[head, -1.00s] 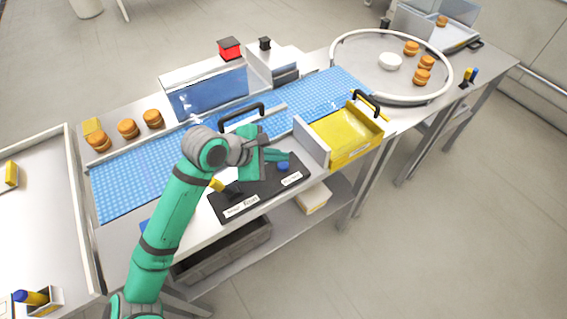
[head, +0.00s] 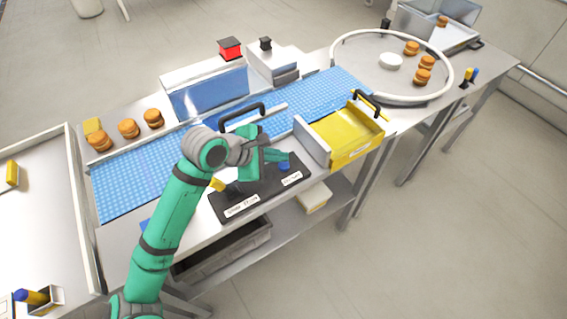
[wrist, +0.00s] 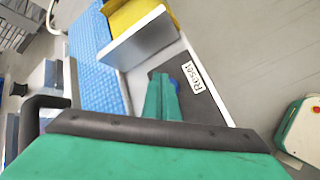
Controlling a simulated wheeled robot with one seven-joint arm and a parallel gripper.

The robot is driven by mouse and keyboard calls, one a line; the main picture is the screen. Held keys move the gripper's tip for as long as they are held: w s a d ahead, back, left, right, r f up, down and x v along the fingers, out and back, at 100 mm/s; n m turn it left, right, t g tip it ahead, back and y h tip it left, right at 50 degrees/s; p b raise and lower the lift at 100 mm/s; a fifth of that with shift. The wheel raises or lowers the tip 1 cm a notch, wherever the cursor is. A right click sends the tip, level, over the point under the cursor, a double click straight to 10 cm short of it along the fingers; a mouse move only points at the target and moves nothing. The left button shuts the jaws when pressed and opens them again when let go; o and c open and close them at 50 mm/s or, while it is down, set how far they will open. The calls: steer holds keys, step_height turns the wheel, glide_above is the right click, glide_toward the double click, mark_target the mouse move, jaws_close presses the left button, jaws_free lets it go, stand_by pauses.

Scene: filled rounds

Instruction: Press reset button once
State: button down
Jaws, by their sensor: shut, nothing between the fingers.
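The blue reset button (head: 285,167) sits on the right part of a black panel (head: 262,187) at the front edge of the worktable. A white label (wrist: 192,80) reading "Reset" is beside it in the wrist view. My gripper (head: 287,156) is shut and empty, its green fingertips at the button. In the wrist view my fingers (wrist: 167,82) cover most of the button, with only a sliver of blue (wrist: 177,85) showing at their right side. I cannot tell whether the fingertips touch it or whether it is pressed.
A second white label (head: 241,205) and a yellow part (head: 217,184) are at the panel's left. A yellow bin (head: 348,147) stands close on the right. The blue conveyor belt (head: 130,179) with a black handle (head: 243,114) lies behind. The floor at right is clear.

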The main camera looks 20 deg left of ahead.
mark_target(280, 167)
steer(key=shift+f, duration=0.1)
steer(key=shift+f, duration=0.35)
steer(key=shift+f, duration=0.5)
stand_by(0.7)
steer(key=shift+r, duration=0.95)
steer(key=shift+r, duration=0.15)
steer(key=shift+r, duration=2.4)
